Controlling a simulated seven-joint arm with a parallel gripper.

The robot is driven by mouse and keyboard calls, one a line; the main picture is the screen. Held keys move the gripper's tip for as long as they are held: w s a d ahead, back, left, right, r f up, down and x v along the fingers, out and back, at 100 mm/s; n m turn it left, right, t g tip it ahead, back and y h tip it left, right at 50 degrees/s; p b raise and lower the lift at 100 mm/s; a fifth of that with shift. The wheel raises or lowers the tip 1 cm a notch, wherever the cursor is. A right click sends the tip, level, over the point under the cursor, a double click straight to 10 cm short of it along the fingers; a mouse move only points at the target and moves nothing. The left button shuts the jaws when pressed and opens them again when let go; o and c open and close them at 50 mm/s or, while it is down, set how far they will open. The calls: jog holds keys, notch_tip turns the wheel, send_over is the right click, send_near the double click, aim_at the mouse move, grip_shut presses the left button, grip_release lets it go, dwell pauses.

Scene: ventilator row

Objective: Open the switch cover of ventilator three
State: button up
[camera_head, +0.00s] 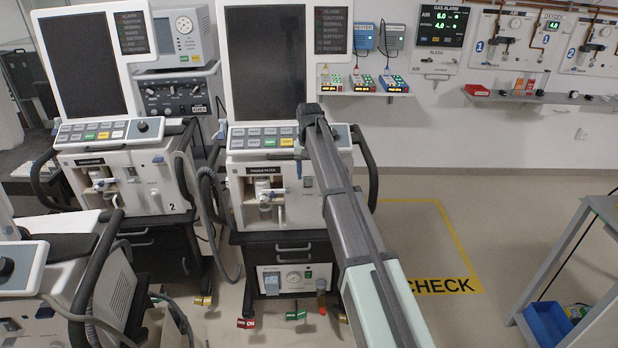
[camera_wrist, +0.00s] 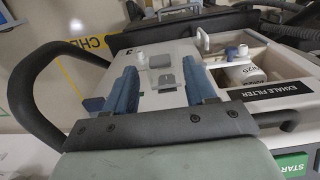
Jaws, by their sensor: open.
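The ventilator (camera_head: 262,208) in the middle of the head view carries a large dark screen and a button panel. My arm crosses its right side and hides any number there. I cannot tell whether the cover is lifted. My gripper (camera_wrist: 160,82) is open, its blue fingers apart on either side of the grey cover. The gap contains nothing held, and contact is not visible.
A black side handle (camera_wrist: 38,75) curves at the left of the wrist view. The filter recess (camera_wrist: 240,68) and its label lie right of the fingers. Ventilator two (camera_head: 120,185) stands to the left in the head view. Floor is clear around the yellow CHECK marking (camera_head: 450,287).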

aim_at(308, 181)
jog(key=shift+f, duration=1.15)
